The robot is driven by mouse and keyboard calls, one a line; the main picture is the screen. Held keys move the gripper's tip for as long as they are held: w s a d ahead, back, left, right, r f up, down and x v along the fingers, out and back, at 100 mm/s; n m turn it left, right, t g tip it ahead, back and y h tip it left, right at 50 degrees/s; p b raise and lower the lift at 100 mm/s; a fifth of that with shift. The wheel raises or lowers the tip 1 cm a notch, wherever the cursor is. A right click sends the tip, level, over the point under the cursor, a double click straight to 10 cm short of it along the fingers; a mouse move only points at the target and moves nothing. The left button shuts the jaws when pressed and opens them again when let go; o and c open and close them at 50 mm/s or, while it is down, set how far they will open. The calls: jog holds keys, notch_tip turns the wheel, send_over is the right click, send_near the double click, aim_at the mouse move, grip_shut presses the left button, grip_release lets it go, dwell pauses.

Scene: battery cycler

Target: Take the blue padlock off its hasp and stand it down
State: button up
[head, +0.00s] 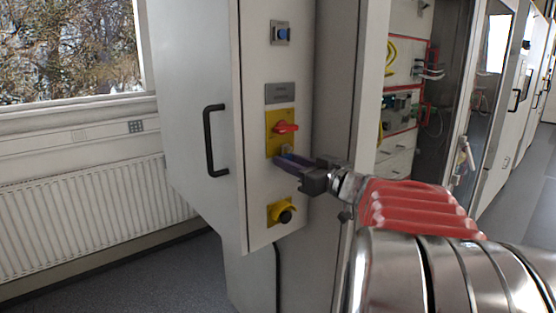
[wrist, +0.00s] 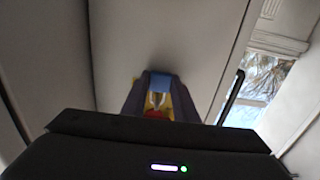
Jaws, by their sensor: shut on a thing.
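The blue padlock (wrist: 159,80) shows in the wrist view between my two dark fingers, with its pale shackle (wrist: 157,98) toward the red switch handle (wrist: 156,114). In the head view my gripper (head: 281,160) reaches from the right to the cabinet front, just below the red rotary handle (head: 286,127) on its yellow plate (head: 272,147). My gripper is shut on the padlock. The fingers hide most of the padlock in the head view. I cannot tell whether the shackle still passes through the hasp.
Below my gripper is a yellow-based black knob (head: 285,216). Above are a grey label plate (head: 280,93) and a blue button (head: 281,34). A black door handle (head: 209,141) sticks out at the left. An open cabinet bay (head: 400,110) lies to the right.

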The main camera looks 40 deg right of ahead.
jog(key=shift+c, duration=1.1)
jog(key=shift+r, duration=0.65)
jog(key=shift+s, duration=0.15)
jog(key=shift+s, duration=0.7)
jog(key=shift+s, duration=0.35)
jog(key=shift+s+d, duration=0.1)
jog(key=shift+s, duration=0.25)
jog(key=shift+s, duration=0.35)
jog(key=shift+s, duration=0.35)
